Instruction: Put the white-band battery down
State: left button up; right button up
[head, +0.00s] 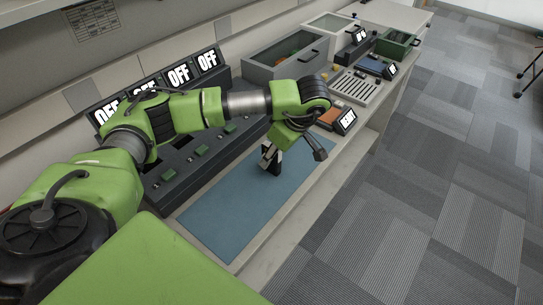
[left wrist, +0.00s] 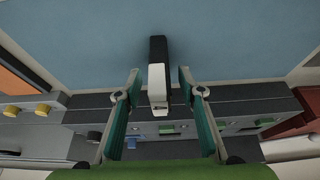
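The white-band battery (left wrist: 158,75) is a black block with a white part on the side near my wrist camera. In the left wrist view it sits between the two fingers of my left gripper (left wrist: 160,78), with a visible gap on each side. In the head view my left gripper (head: 293,155) is low over the blue mat (head: 235,205), fingers spread. The battery (head: 275,160) shows partly there beside one finger, seemingly standing on the mat; its contact with the mat is not clear. My right gripper is not in view.
A dark charger row (head: 185,170) with green parts and several OFF displays (head: 180,77) runs along the mat's left side. Beyond the mat are an orange-topped device (head: 329,117), a slotted tray (head: 357,87), a grey drawer (head: 283,60) and a green bin (head: 398,43). The near mat is clear.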

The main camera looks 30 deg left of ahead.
pick_arm(q)
jog(key=shift+x, duration=0.75)
grip_shut()
jog(key=shift+r, duration=0.15)
